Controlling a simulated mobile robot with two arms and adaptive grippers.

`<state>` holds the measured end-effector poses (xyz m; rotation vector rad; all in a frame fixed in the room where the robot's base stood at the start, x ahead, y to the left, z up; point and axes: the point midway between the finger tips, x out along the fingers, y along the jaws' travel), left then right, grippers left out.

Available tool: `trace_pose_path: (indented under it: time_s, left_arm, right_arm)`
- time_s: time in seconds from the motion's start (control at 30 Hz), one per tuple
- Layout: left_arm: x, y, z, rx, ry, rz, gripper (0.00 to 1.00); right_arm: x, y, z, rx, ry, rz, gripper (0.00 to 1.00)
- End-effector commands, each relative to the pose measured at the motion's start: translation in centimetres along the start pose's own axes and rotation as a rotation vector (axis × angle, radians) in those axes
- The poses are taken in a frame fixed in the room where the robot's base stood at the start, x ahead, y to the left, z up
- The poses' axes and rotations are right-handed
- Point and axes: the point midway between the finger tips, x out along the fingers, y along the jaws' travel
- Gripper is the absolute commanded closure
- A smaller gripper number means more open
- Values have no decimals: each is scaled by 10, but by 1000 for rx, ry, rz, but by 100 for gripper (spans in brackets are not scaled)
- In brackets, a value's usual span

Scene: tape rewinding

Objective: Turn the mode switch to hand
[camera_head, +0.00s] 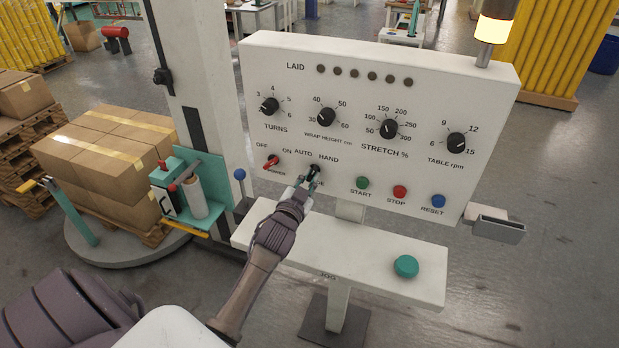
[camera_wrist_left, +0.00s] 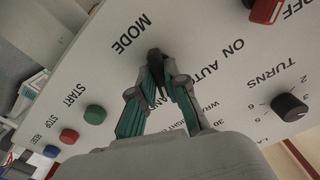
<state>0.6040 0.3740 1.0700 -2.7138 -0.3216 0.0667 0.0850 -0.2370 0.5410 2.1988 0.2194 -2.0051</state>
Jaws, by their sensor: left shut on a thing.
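The mode switch (camera_head: 314,169) is a small black knob on the white control panel (camera_head: 460,92), below the words AUTO and HAND. My left gripper (camera_head: 309,181) reaches up to it from below and is shut on it. In the left wrist view the dark knob (camera_wrist_left: 154,54) sits between the teal-padded fingertips (camera_wrist_left: 156,68). The fingers partly hide the knob and the MODE label in the head view, so I cannot tell which word it points to. My right gripper is not in view.
Left of the switch is a red power switch (camera_head: 271,162). To the right are green START (camera_head: 362,183), red STOP (camera_head: 400,191) and blue RESET (camera_head: 438,201) buttons. Black dials line the row above. A white ledge (camera_head: 365,268) with a teal button (camera_head: 406,266) juts out below.

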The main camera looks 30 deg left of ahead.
Motion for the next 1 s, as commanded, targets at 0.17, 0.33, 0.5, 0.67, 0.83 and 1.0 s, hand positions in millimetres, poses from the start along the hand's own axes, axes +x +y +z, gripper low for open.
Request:
trace_pose_path:
  time_s: [0.17,0.33,0.5,0.67,0.83,1.0]
  left_arm:
    - [0,0,0,77,-1,1,100]
    - [0,0,0,116,-1,1,100]
    - [0,0,0,130,-1,1,100]
    - [0,0,1,132,-1,1,100]
    - [0,0,1,132,-1,1,85]
    - [0,0,0,130,-1,1,61]
  right_arm:
    - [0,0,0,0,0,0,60]
    - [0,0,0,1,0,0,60]
    - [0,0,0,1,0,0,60]
    - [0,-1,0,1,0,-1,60]
    - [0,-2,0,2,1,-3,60]
    - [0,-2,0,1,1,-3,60]
